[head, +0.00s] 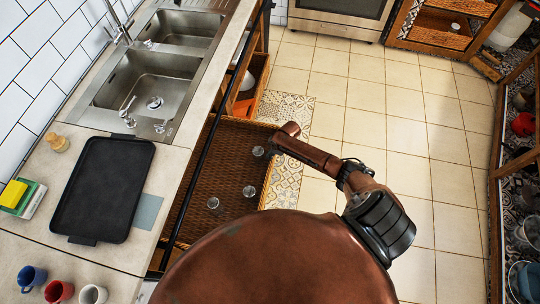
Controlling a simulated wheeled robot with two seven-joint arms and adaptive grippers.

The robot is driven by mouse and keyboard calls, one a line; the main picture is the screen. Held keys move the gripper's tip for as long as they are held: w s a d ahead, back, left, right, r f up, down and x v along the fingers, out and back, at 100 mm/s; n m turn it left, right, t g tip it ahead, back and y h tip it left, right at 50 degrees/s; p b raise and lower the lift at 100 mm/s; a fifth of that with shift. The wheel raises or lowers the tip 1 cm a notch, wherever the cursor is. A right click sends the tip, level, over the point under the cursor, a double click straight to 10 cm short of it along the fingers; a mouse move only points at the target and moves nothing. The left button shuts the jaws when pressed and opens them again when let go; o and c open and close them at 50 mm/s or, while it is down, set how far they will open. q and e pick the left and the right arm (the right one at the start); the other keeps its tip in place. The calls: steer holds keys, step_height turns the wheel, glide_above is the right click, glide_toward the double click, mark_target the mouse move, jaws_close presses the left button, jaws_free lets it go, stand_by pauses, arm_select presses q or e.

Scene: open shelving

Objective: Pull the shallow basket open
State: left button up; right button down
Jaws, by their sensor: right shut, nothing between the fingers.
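The shallow basket (220,165) is brown wicker and extends out from under the counter over the floor, with several clear glasses (249,191) inside. A dark rail along the counter edge crosses in front of its inner part. My right arm reaches from the lower right to the basket's outer side. My right gripper (284,137) is shut and empty, close to the far part of the outer rim. I cannot tell whether it touches the rim. My left gripper is out of view.
The counter holds a sink (150,82), a black tray (101,190), a sponge (14,194) and mugs (59,291). An open lower compartment (252,85) lies beyond the basket. Tiled floor (400,120) to the right is clear, up to shelving (497,220).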

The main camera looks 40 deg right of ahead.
steer(key=p+v, duration=0.8)
steer(key=v, duration=0.2)
steer(key=s+d+f+m+h, duration=0.25)
steer(key=s+f+m, duration=0.25)
steer(key=s+f, duration=1.45)
steer(key=s+a+f, duration=0.2)
steer(key=s+f, duration=0.1)
steer(key=s, duration=0.7)
steer(key=s+a+f+m+g, duration=0.1)
steer(key=s+a+f, duration=0.2)
steer(key=s, duration=0.8)
steer(key=s+a+f+m, duration=0.1)
steer(key=s+a+f, duration=0.2)
steer(key=s, duration=0.8)
steer(key=shift+g, duration=0.4)
steer(key=shift+s, duration=0.1)
